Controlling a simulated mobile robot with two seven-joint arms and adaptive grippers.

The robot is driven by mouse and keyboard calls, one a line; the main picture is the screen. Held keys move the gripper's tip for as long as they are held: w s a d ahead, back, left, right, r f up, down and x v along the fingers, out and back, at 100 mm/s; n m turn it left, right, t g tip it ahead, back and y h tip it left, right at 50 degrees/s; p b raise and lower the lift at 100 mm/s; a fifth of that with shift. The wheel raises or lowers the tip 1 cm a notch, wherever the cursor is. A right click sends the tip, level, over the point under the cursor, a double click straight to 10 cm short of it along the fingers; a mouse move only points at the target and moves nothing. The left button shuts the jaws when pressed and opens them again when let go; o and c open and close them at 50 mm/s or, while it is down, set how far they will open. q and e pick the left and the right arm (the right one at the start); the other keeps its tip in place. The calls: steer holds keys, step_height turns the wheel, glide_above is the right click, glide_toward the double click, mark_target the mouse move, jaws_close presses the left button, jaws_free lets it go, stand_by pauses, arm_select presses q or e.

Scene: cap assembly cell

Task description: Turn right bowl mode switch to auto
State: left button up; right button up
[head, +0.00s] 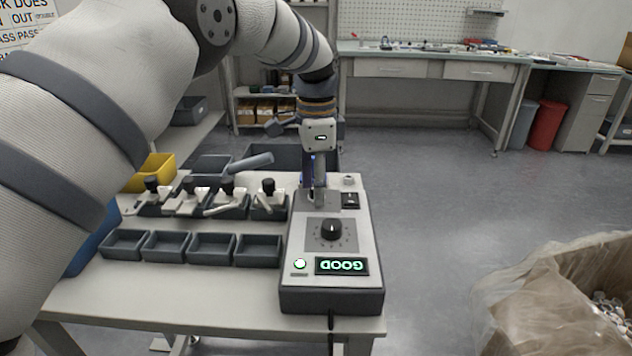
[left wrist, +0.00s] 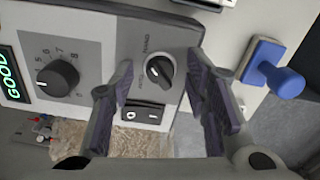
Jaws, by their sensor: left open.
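The control box (head: 330,285) stands at the right end of the bench. In the left wrist view, the mode switch (left wrist: 160,70) is a round black knob near the end of the box (left wrist: 95,30), with small lettering beside it that seems to read HAND. I cannot surely tell which position its pale mark shows. My left gripper (left wrist: 160,66) is open, with one finger on each side of the knob; contact is not clear. In the head view, my left gripper (head: 316,197) points down over the far end of the box and hides the knob. My right gripper is not in view.
A black rocker switch (left wrist: 146,114) is close beside the knob. A numbered dial (head: 331,230) and a lit GOOD display (head: 342,266) are on the same panel. Grey bins (head: 211,247) and toggle clamps (head: 228,188) fill the bench leftward. A lined bin (head: 540,285) stands right.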

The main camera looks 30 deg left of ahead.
arm_select(q)
steer(key=shift+c, duration=0.6)
jaws_close()
steer(key=shift+n, duration=0.3)
steer(key=n, duration=0.3)
steer(key=shift+r, duration=0.1)
steer(key=n, duration=0.4)
steer(key=shift+n+p, duration=0.3)
steer(key=shift+p, duration=0.05)
steer(key=n, duration=0.5)
steer(key=shift+n, duration=2.3)
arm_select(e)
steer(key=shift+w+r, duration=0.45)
